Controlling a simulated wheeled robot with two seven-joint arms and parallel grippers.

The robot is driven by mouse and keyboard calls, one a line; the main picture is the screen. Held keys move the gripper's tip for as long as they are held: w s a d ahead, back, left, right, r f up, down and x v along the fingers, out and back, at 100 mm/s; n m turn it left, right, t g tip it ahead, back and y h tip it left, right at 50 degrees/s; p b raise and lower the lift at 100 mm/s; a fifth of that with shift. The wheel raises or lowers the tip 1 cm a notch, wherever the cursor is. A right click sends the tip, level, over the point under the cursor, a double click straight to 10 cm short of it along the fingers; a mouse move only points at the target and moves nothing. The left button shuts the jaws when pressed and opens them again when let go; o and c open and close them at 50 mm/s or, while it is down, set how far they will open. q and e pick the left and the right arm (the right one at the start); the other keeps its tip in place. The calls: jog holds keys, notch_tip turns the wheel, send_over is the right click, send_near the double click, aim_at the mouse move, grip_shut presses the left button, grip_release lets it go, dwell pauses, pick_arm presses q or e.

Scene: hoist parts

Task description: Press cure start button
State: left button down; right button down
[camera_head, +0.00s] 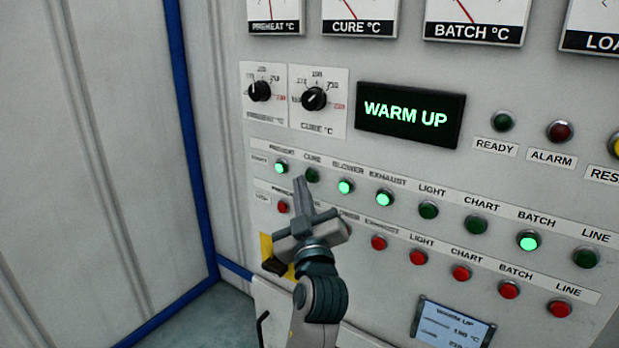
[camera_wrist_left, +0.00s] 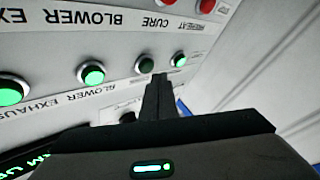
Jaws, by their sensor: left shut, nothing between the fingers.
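The CURE start button (camera_head: 312,174) is a dark green, unlit round button in the upper row of the panel, between the lit PREHEAT button (camera_head: 281,167) and the lit BLOWER button (camera_head: 345,186). My left gripper (camera_head: 299,181) is shut and empty, its fingertips just left of the CURE button in the head view. In the left wrist view the shut fingertips (camera_wrist_left: 160,77) stand beside the dark CURE button (camera_wrist_left: 145,64). I cannot tell whether they touch the panel. The right gripper is not in view.
A display (camera_head: 410,113) reads WARM UP. The EXHAUST (camera_head: 384,198) and BATCH (camera_head: 528,241) buttons are lit green. A row of red buttons runs below, partly hidden by my left arm. Two dials (camera_head: 314,98) sit above the buttons.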

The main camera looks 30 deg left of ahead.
pick_arm(q)
jog(key=shift+w, duration=0.1)
jog(key=shift+w+b, duration=0.3)
jog(key=shift+w, duration=0.05)
